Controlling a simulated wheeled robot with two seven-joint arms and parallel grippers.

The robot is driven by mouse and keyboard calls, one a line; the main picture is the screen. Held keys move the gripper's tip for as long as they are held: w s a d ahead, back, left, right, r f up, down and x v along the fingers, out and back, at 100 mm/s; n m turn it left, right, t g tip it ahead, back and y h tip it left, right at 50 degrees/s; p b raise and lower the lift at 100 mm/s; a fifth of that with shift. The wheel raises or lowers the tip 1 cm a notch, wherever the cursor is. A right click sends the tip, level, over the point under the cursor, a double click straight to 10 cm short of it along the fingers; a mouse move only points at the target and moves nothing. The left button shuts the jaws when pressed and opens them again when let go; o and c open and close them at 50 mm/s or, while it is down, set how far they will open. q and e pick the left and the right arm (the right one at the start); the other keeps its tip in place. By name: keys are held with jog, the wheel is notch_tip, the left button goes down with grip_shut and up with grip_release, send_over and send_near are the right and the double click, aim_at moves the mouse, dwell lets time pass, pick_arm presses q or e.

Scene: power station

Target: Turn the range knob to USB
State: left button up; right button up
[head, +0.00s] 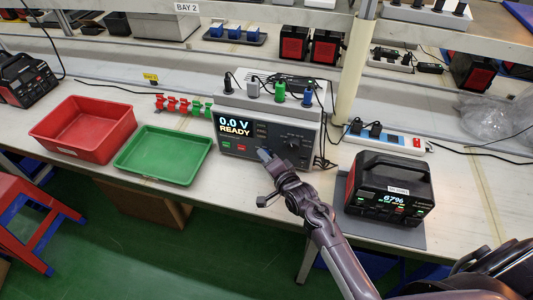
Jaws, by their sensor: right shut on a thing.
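The tester (268,133) is a dark-faced box on the bench, its screen reading "0.0 V READY". A black round knob (293,144) with small markings around it is on the right of its panel. The markings and the knob's pointer are too small to read. My right gripper (266,158) is in front of the panel's lower middle, left of and below the knob and apart from it in the picture. It is shut on a small blue-grey thing (263,154) at its tips, which I cannot identify. My left gripper is not in view.
A green tray (163,181) and a red bin (54,148) stand left of the tester. A black power station (388,190) showing 67% is on the right. Several plugs stand on the tester's top ledge (262,105). A white power strip (408,148) lies behind.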

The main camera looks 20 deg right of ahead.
jog(key=n+g+h+p, duration=0.1)
jog(key=p, duration=0.2)
jog(key=n+g+p, duration=0.1)
jog(key=p, duration=0.2)
jog(key=shift+a+r+g+h, duration=0.1)
jog(key=shift+r+g+h, duration=0.2)
jog(key=shift+r+h, duration=0.1)
jog(key=shift+a+n+g+h+p, duration=0.1)
jog(key=shift+n+g+h+p, duration=0.35)
jog(key=shift+p, duration=0.4)
jog(key=shift+f+n+g+h+p, duration=0.15)
jog(key=shift+n+g+h+p, duration=0.1)
jog(key=shift+g+p, duration=0.1)
jog(key=shift+f, duration=0.1)
jog(key=o, duration=0.7)
jog(key=shift+w, duration=0.1)
jog(key=shift+c, duration=0.2)
jog(key=v, duration=0.8)
jog(key=shift+w, duration=0.1)
